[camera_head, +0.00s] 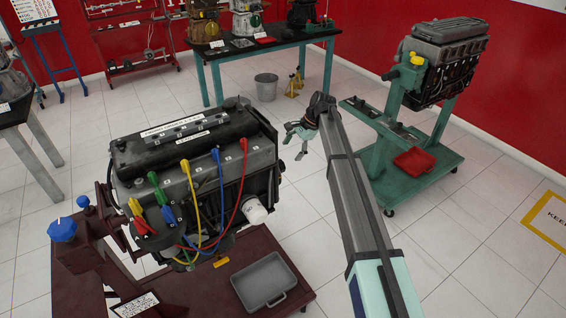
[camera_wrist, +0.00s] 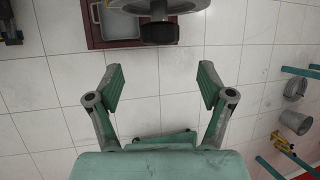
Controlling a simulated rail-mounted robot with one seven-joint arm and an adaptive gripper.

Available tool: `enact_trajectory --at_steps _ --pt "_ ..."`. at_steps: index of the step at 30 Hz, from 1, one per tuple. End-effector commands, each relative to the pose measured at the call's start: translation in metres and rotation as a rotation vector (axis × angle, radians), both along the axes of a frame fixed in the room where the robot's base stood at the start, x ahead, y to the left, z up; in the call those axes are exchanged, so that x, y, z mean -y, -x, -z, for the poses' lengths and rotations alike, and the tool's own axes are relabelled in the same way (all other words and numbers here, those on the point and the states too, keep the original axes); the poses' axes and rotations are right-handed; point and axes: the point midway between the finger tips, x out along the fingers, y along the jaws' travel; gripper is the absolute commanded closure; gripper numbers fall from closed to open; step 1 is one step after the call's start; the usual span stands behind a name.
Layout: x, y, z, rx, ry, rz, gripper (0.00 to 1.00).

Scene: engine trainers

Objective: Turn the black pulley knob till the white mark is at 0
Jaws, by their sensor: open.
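The engine (camera_head: 195,165) with coloured leads stands on a dark red stand in the head view. My gripper (camera_head: 297,146) is in the air just beyond the engine's right end. In the wrist view my gripper (camera_wrist: 160,80) is open, with nothing between its fingers. A dark, short cylindrical part (camera_wrist: 159,34) shows ahead of the fingers at the top middle of the wrist view, apart from them. It looks like the black pulley knob, but I cannot be sure. I see no white mark or 0 on it. The knob is not visible in the head view.
A grey tray (camera_head: 264,283) lies on the stand's base. A green cart (camera_head: 420,170) with another engine (camera_head: 448,62) and a red tray (camera_head: 414,160) stands right. A bucket (camera_head: 266,87) and yellow jack stands (camera_head: 294,84) are near the back table (camera_head: 262,48). Tiled floor surrounds my gripper.

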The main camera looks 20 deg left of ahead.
Motion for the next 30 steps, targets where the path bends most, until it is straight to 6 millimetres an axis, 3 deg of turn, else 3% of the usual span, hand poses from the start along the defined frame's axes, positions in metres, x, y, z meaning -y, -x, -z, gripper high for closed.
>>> enact_trajectory --at_steps 12,18,27,28,30 --pt "-0.03 0.012 0.063 0.0 0.001 -0.001 0.2" --pt "-0.035 0.014 0.077 0.001 0.0 -0.001 0.2" --pt "-0.036 0.015 0.079 0.002 0.0 0.0 0.2" --pt "-0.036 0.015 0.079 0.001 0.0 -0.001 0.24" --pt "-0.036 0.015 0.079 0.001 0.0 -0.001 0.49"
